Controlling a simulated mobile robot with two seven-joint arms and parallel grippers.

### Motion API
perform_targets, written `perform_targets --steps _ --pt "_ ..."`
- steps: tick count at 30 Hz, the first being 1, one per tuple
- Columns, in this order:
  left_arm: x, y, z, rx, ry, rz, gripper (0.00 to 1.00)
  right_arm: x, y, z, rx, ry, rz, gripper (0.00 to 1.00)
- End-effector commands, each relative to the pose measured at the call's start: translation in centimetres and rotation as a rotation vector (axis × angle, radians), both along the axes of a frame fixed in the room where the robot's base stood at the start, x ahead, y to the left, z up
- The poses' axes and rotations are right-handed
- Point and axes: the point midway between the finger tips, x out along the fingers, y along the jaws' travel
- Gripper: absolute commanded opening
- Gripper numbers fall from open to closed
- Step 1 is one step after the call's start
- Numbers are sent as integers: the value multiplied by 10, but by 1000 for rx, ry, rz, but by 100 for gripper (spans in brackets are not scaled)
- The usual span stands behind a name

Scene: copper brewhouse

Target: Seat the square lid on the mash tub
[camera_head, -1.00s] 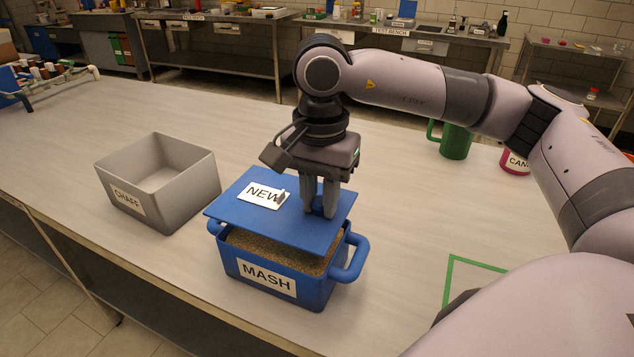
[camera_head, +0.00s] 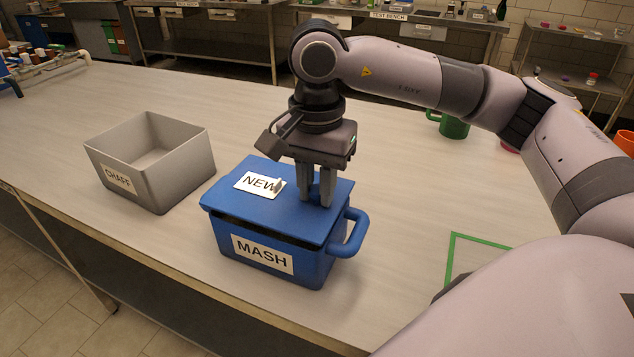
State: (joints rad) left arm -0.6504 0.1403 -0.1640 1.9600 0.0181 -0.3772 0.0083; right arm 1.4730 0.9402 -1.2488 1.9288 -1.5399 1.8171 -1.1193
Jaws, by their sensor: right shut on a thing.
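The blue square lid (camera_head: 230,203) with a "NEW" label lies over the blue mash tub (camera_head: 222,232), covering its mouth. A thin dark gap shows between the lid's front edge and the tub's front rim. I cannot tell whether the lid touches the rim elsewhere. The tub carries a "MASH" label and a handle on its right side; its left handle is hidden. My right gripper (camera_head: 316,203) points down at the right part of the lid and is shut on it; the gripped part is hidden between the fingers. My left gripper is not in view.
An open grey bin (camera_head: 180,178) labelled "CHAFF" stands left of the tub. A green outlined square (camera_head: 452,255) marks the table at right, partly behind my arm. A green mug (camera_head: 453,127) stands farther back. Table behind the tub is clear.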

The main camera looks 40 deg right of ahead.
Motion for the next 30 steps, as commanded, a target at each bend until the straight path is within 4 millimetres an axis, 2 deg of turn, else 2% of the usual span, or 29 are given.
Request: perform_targets --steps 10,30 --pt "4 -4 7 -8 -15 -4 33 0 0 -1 1 -1 0 0" --pt "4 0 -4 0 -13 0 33 0 0 -10 1 -1 0 0"
